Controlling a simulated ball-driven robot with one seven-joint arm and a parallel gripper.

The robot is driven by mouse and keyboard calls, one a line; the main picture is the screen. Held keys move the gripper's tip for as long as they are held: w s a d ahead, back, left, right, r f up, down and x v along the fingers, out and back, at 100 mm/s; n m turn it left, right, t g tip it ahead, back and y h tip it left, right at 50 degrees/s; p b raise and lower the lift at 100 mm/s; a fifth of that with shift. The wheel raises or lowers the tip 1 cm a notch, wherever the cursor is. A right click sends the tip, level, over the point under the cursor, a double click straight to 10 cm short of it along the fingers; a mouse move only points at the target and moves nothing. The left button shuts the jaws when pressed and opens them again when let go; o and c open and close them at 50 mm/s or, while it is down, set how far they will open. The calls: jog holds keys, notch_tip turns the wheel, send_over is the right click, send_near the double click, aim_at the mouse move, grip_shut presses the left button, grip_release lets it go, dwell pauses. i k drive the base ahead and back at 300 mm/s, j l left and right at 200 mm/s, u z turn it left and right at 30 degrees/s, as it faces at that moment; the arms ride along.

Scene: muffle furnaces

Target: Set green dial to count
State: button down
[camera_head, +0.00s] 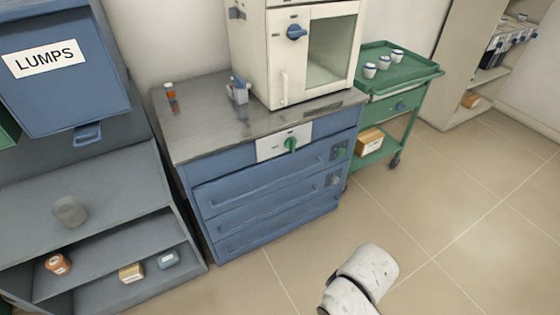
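A green dial (291,145) sits on a white panel (272,141) at the upper front of the blue drawer cabinet, in the middle of the view. The markings around it are too small to read. A smaller green knob (340,153) is on a dark plate at the cabinet's right front. A white, rounded part of my arm shows at the bottom right, over the floor and well apart from the cabinet. My gripper itself is not in view.
A white furnace (281,55) with a blue knob (296,31) stands on the metal worktop (205,115). A green cart (400,72) with several cups stands at right. Grey shelves (110,180) and a blue "LUMPS" bin (75,105) are at left. The tiled floor (440,200) ahead is clear.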

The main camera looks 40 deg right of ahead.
aim_at(341, 152)
jog(key=l+z, duration=0.1)
jog(key=z, duration=0.3)
jog(key=i+l+z, duration=0.1)
jog(key=z, duration=0.35)
jog(key=l+z, duration=0.1)
jog(key=z, duration=0.3)
jog(key=i+z, duration=0.15)
jog(key=z, duration=0.25)
